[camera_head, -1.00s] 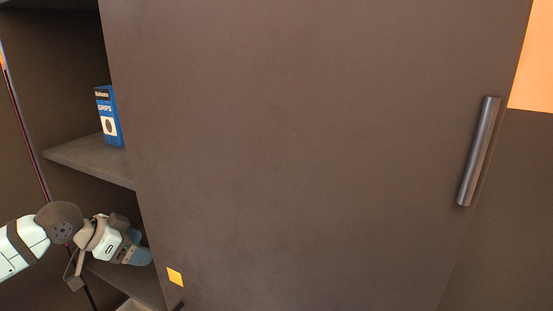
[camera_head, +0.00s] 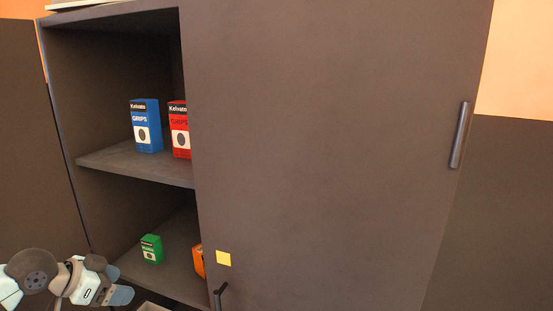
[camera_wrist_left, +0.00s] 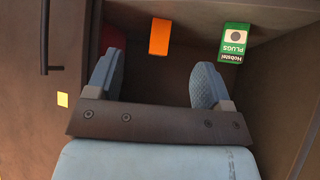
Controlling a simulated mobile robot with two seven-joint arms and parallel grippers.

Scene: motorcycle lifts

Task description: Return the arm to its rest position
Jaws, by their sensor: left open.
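My left gripper (camera_head: 122,295) is at the lower left of the head view, in front of the cabinet's lower left shelf. In the left wrist view my left gripper (camera_wrist_left: 160,85) has its two blue-grey fingers wide apart with nothing between them. Beyond the fingertips are a green PLUGS box (camera_wrist_left: 234,42) and an orange box (camera_wrist_left: 160,37). My right gripper is not in view.
A dark cabinet (camera_head: 320,150) has its left part open. A blue GRIPS box (camera_head: 146,126) and a red box (camera_head: 180,130) stand on the upper shelf. A green box (camera_head: 151,249) and an orange box (camera_head: 198,261) stand lower. A door handle (camera_head: 461,135) sticks out at right.

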